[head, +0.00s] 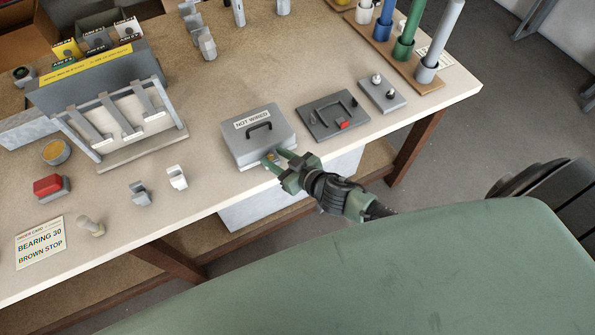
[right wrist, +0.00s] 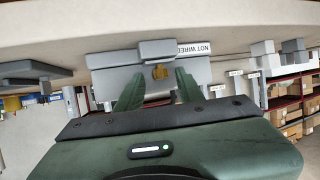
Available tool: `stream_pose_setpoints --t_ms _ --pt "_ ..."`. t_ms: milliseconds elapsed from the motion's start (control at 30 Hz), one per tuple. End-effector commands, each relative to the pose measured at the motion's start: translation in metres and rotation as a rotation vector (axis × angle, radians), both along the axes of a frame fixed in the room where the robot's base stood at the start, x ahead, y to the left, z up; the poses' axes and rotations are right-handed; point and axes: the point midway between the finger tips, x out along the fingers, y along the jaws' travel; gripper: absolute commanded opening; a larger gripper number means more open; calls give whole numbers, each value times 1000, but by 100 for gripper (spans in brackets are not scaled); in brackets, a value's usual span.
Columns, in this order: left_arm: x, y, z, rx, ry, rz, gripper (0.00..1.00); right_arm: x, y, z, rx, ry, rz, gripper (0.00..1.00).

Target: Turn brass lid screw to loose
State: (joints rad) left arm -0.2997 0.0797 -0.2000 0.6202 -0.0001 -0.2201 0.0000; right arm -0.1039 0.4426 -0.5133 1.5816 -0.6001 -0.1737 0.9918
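The brass lid screw (right wrist: 160,72) sits on the front of the grey box (head: 257,145) labelled NOT WIRED, which has a dark handle on its closed lid. In the head view the screw shows only as a small brass spot, partly hidden by my fingers. My right gripper (head: 276,162) is at the box's front face, near the table's front edge. In the right wrist view the right gripper (right wrist: 158,88) is open, one green finger on each side of the screw, with a gap visible on both sides. My left gripper is not in view.
A dark plate with a red part (head: 333,116) lies right of the box, and a small grey block with two knobs (head: 382,95) beyond it. A rack (head: 140,155) stands left.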

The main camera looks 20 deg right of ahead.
Motion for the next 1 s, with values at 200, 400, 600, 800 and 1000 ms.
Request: stream_pose_setpoints --t_ms 200,400,600,800,1000 --pt "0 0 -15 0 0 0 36 -2 9 -2 6 0 -221 37" --pt "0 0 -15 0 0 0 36 -1 13 1 4 0 -406 37" --pt "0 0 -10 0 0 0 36 -1 18 2 4 0 -569 37" --pt "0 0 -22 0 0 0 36 -26 23 7 5 2 -595 37" --pt "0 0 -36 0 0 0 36 -59 32 20 5 3 -593 37"
